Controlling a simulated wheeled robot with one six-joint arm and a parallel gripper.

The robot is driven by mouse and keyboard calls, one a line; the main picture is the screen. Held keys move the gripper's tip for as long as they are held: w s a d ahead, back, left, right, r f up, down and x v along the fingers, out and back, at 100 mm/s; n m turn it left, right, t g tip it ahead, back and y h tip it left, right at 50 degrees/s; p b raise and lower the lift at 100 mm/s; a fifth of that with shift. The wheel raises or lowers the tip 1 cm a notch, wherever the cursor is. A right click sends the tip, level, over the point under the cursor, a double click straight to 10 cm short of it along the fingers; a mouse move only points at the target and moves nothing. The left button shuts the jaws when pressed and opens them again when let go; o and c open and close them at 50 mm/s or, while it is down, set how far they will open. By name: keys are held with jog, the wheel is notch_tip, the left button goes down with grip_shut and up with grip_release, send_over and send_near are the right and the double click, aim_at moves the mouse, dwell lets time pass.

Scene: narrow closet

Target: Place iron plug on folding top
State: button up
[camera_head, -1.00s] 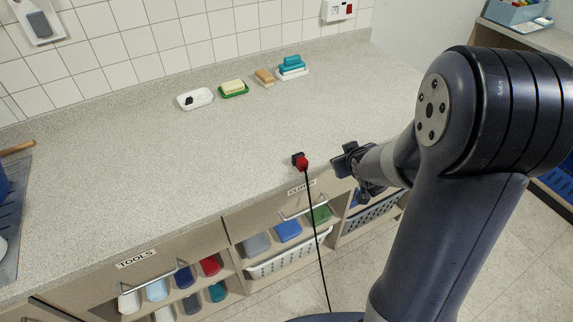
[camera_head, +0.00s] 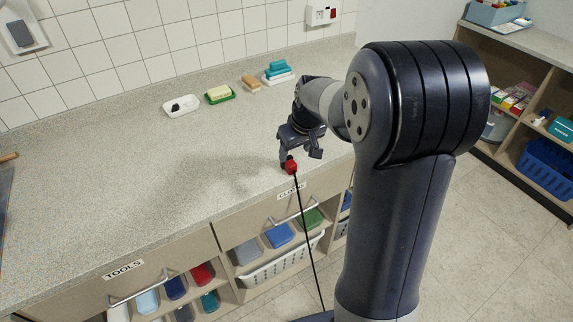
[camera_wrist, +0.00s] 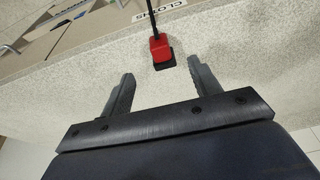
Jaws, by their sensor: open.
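The iron plug (camera_head: 291,168) is a small red block with a black part and a black cord. It rests near the front edge of the speckled grey counter top (camera_head: 130,190), above the CLOTHS label. The plug also shows in the wrist view (camera_wrist: 159,46), with its cord leading over the edge. My gripper (camera_head: 301,156) is open just above the counter beside the plug. In the wrist view the two fingers of my gripper (camera_wrist: 162,78) are spread and empty, with the plug ahead of the gap between them. I cannot tell which surface is the folding top.
A white dish (camera_head: 181,106), a green dish with a yellow bar (camera_head: 220,94), a tan brush (camera_head: 251,83) and a teal stack (camera_head: 279,72) stand along the back. Drawers and bins are below the front edge. The middle of the counter is clear.

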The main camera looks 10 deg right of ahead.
aim_at(289, 161)
jog(key=shift+w+a+p+x, duration=0.15)
jog(key=shift+p+x, duration=0.2)
jog(key=shift+x, duration=1.5)
jog(key=shift+w+a+p+x, duration=0.1)
jog(key=shift+w+p+x, duration=0.2)
jog(key=shift+x, duration=1.55)
jog(key=shift+s+r, duration=0.1)
jog(key=c, duration=1.1)
jog(key=shift+c, duration=0.2)
jog(key=shift+r, duration=0.15)
